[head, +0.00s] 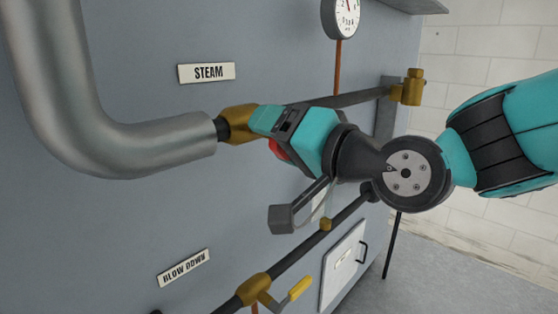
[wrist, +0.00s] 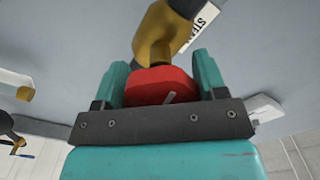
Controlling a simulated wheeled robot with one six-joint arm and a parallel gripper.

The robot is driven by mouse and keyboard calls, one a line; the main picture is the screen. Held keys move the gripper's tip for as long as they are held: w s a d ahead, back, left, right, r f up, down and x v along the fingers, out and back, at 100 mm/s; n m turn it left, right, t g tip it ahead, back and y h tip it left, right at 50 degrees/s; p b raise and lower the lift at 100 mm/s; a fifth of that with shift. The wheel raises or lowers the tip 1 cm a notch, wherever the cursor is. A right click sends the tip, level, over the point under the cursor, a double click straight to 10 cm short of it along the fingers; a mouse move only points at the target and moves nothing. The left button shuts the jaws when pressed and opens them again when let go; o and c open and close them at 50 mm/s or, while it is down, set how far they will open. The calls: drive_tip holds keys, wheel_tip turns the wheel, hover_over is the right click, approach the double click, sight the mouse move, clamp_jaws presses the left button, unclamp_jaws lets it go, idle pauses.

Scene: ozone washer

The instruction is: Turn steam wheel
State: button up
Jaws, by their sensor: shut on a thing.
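The red steam wheel (wrist: 160,86) sits between the two teal fingers of my gripper (wrist: 161,82) in the wrist view, with a finger on each side. It is joined to a brass valve body (wrist: 155,40). In the head view the wheel (head: 278,150) is mostly hidden behind my gripper (head: 262,122), and only a red edge shows below it. The brass valve (head: 238,124) is at the end of a thick grey pipe. The "STEAM" label (head: 207,72) is above the valve. My gripper is shut on the wheel.
A thick grey bent pipe (head: 150,155) stands out at the left. A round gauge (head: 342,16) is above. A lower pipe carries a brass valve with a yellow handle (head: 299,288), near the "BLOW DOWN" label (head: 183,268). Open floor lies at the lower right.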

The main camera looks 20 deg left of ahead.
drive_tip(key=n+b, duration=0.3)
drive_tip(key=b, duration=0.1)
drive_tip(key=f+n+b, duration=0.1)
drive_tip(key=n+b, duration=0.2)
drive_tip(key=b, duration=0.1)
drive_tip(key=n+b, duration=0.3)
drive_tip(key=shift+w+r+n+b, duration=0.1)
drive_tip(key=shift+n+b, duration=0.2)
drive_tip(key=shift+b, duration=0.1)
drive_tip(key=shift+r+n+b, duration=0.2)
drive_tip(key=shift+n+b, duration=0.9)
drive_tip(key=shift+n, duration=0.1)
drive_tip(key=o, duration=0.9)
drive_tip(key=shift+r, duration=0.1)
drive_tip(key=shift+o, duration=0.2)
drive_tip(key=shift+d, duration=0.15)
